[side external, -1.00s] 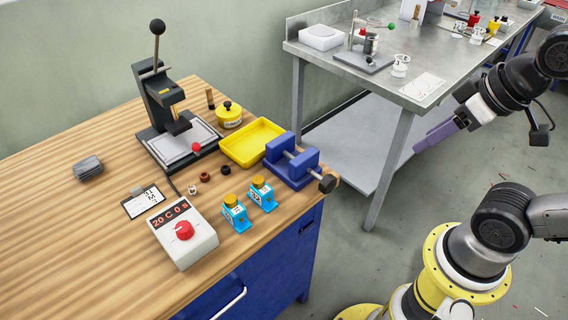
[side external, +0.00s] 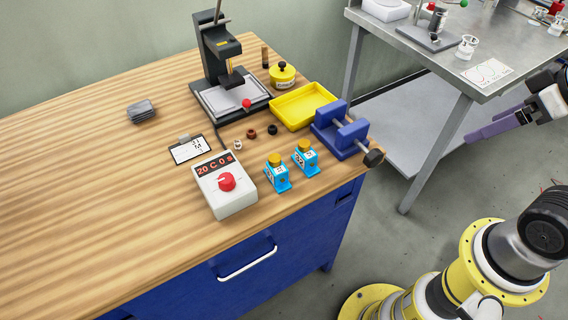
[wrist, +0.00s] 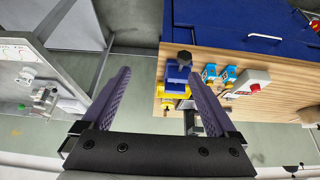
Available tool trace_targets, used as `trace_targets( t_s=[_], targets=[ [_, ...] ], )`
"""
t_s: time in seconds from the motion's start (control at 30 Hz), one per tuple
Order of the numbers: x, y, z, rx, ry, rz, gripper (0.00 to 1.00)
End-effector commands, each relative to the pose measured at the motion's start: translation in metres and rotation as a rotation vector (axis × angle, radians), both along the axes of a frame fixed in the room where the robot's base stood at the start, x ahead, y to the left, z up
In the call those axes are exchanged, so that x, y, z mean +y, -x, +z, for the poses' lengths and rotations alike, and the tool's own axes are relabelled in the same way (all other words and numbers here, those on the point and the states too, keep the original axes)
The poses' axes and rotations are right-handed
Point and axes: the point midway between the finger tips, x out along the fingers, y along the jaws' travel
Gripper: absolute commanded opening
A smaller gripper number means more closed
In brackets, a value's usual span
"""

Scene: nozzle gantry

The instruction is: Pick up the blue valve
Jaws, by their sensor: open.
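Two light-blue valves with yellow caps stand upright side by side near the bench's front edge: a left valve (side external: 277,177) and a right valve (side external: 305,160). In the wrist view they show as small blue blocks (wrist: 209,73) and (wrist: 229,75), just right of the right finger. I cannot tell which one the task means. My gripper (side external: 486,132) has purple fingers and is at the right of the side view, well clear of the bench. In the wrist view, my gripper (wrist: 161,74) is open with nothing held between its fingers.
A dark-blue vise (side external: 341,131) and a yellow tray (side external: 300,106) stand beside and behind the valves. A white control box (side external: 225,188) is to their left. A black press (side external: 225,70) stands behind. A metal table (side external: 420,72) is at the back right.

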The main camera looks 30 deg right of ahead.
Motion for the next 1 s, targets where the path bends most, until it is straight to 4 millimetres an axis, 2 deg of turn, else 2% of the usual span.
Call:
trace_targets(
  t_s=[0.17, 0.27, 0.37, 0.57, 0.67, 0.77, 0.87, 1.0],
  targets=[
    [0.0, 0.003, -0.001, 0.013, 0.027, 0.052, 0.93],
    [0.0, -0.004, 0.021, -0.006, 0.076, 0.142, 0.93],
    [0.003, -0.023, 0.045, 0.002, 0.124, 0.249, 0.93],
    [0.025, -0.08, 0.083, 0.06, 0.206, 0.511, 0.93],
    [0.045, -0.115, 0.092, 0.097, 0.239, 0.655, 0.93],
    [0.071, -0.15, 0.093, 0.138, 0.268, 0.795, 0.93],
    [0.102, -0.183, 0.086, 0.18, 0.289, 0.926, 0.93],
    [0.153, -0.22, 0.061, 0.242, 0.313, 1.093, 0.93]
  ],
)
